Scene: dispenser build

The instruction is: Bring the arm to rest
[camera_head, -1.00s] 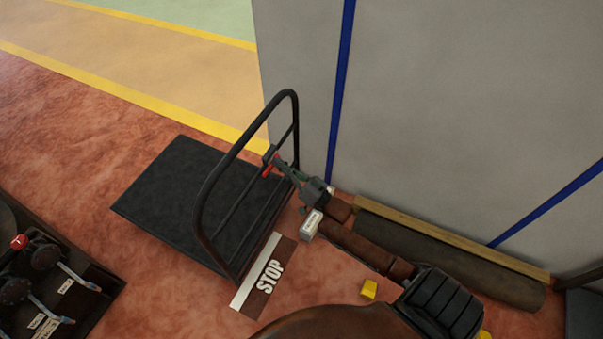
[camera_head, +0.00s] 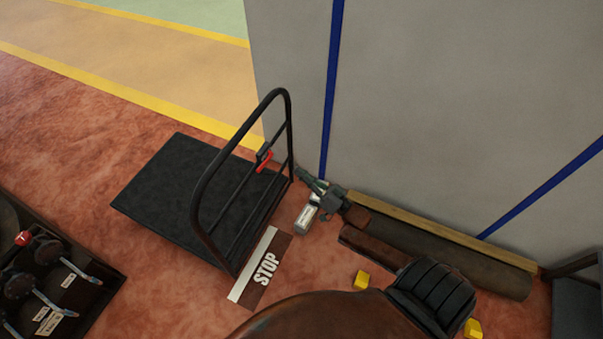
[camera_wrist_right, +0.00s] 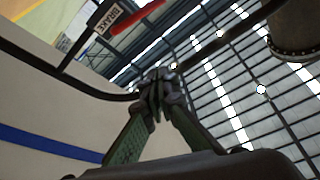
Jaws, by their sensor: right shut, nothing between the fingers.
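My right gripper (camera_head: 301,172) is shut and empty. It is beside the cart's handle frame, to the right of it and near the grey wall. In the right wrist view its fingers (camera_wrist_right: 157,88) meet with nothing between them. The black platform cart (camera_head: 165,195) stands on the red floor with its tubular handle (camera_head: 204,180) upright. A red lever (camera_head: 264,161) sits on the handle frame, apart from the gripper. In the right wrist view the red lever (camera_wrist_right: 135,16) lies beside a BRAKE label (camera_wrist_right: 108,17). My left gripper is not in view.
A grey wall (camera_head: 440,90) with blue stripes stands behind my right arm. A dark roll (camera_head: 480,270) and a wooden strip lie along its foot. A dark unit with knobs (camera_head: 85,285) is lower left.

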